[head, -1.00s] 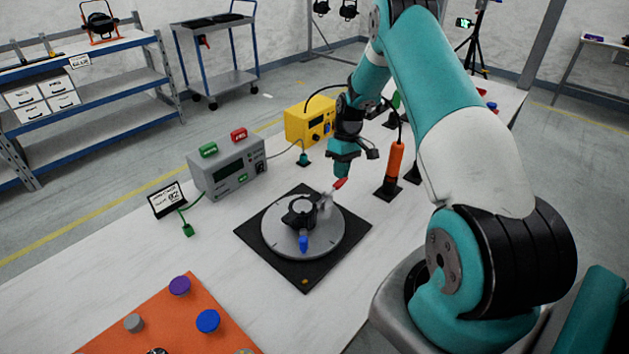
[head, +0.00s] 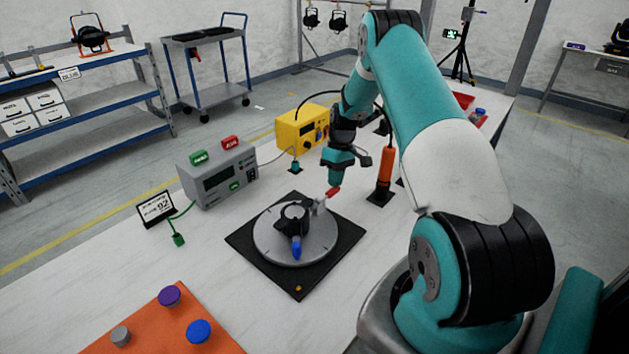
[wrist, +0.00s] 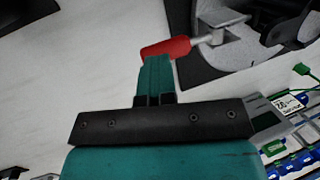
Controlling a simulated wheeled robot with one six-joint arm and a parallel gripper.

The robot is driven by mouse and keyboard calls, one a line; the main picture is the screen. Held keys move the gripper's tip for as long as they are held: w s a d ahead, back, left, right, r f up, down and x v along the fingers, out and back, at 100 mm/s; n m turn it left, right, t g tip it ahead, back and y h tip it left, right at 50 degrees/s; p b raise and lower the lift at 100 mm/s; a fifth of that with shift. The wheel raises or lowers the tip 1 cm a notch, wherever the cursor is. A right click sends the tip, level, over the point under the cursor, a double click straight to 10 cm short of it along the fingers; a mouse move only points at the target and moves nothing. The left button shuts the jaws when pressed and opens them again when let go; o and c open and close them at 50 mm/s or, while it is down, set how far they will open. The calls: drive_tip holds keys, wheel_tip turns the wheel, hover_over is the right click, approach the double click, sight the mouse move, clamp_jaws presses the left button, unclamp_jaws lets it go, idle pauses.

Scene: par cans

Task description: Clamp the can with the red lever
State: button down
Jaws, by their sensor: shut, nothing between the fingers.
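The red lever (head: 333,191) stands out from a grey clamp at the right rear of the round grey turntable (head: 268,248). In the wrist view the red lever (wrist: 167,48) lies right at the tip of my gripper (wrist: 155,62). My gripper (head: 333,181) is shut and empty, its fingertips just above or against the lever; I cannot tell whether they touch. A black can (head: 293,214) sits on the turntable with a blue lever (head: 296,248) at its front. The turntable rests on a black mat (head: 300,287).
A grey meter box (head: 217,172) and a yellow box (head: 303,128) stand behind the turntable. An orange upright tool (head: 385,170) stands close right of my gripper. An orange board (head: 150,325) with several knobs lies front left. The white table between is clear.

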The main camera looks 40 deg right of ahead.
drive_tip(key=r+p, duration=0.3)
drive_tip(key=r, duration=0.1)
drive_tip(key=shift+w+r, duration=0.1)
drive_tip(key=shift+w, duration=0.2)
drive_tip(key=d+b+v, duration=0.2)
drive_tip(key=v, duration=0.7)
drive_tip(key=shift+w+b, duration=0.15)
drive_tip(key=shift+b, duration=0.2)
drive_tip(key=s+a+r+n, duration=0.1)
drive_tip(key=a+r, duration=0.3)
drive_tip(key=a, duration=0.5)
drive_tip(key=s+a+r+n+t, duration=0.1)
drive_tip(key=a+r, duration=0.3)
drive_tip(key=a, duration=0.5)
drive_tip(key=s+a+r+n, duration=0.1)
drive_tip(key=a+r, duration=0.4)
drive_tip(key=a, duration=0.4)
drive_tip(key=s+a+r+n, duration=0.1)
drive_tip(key=s+a, duration=0.7)
drive_tip(key=s, duration=0.3)
drive_tip(key=s+a+r+n+y, duration=0.1)
drive_tip(key=s+a+n, duration=0.1)
drive_tip(key=s+a, duration=0.7)
drive_tip(key=s, duration=0.3)
drive_tip(key=shift+s, duration=0.35)
